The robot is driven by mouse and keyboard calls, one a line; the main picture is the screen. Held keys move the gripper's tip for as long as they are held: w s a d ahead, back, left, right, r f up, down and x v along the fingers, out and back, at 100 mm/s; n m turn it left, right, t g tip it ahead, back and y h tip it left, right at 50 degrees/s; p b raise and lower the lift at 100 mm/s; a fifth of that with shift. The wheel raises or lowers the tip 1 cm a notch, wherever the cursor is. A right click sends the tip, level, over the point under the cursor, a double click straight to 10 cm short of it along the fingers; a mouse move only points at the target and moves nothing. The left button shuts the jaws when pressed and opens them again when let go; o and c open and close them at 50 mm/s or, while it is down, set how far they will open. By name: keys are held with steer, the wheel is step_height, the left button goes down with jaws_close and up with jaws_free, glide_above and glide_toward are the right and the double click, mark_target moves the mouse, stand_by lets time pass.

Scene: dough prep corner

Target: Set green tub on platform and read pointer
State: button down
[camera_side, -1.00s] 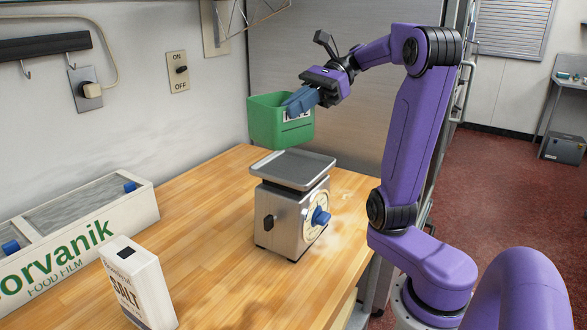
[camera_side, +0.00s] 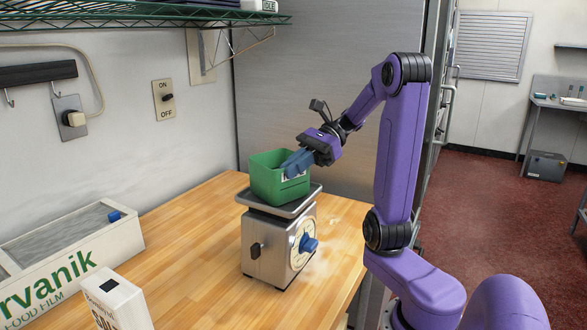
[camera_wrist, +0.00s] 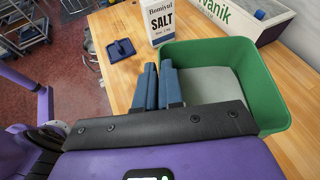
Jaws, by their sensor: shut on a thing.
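The green tub (camera_side: 262,182) is upright over the platform (camera_side: 245,199) of the metal scale (camera_side: 262,246). Its base appears to meet the platform, though a very small gap cannot be ruled out. My gripper (camera_side: 289,165) is shut on the tub's near right wall, its blue fingers partly hiding the label. The pointer is too small and oblique to read.
A salt carton (camera_side: 122,305) and a food film box (camera_side: 75,260) stand at the front left of the wooden bench (camera_side: 190,255). A blue scraper-like item (camera_wrist: 121,49) lies by the carton in the wrist view. A wire shelf (camera_side: 150,17) hangs above.

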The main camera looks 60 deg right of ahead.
steer(key=shift+f, duration=0.3)
steer(key=c, duration=1.3)
jaws_free()
steer(key=shift+d+r, duration=0.1)
steer(key=shift+r, duration=0.1)
steer(key=v, duration=1.2)
steer(key=shift+w, duration=0.1)
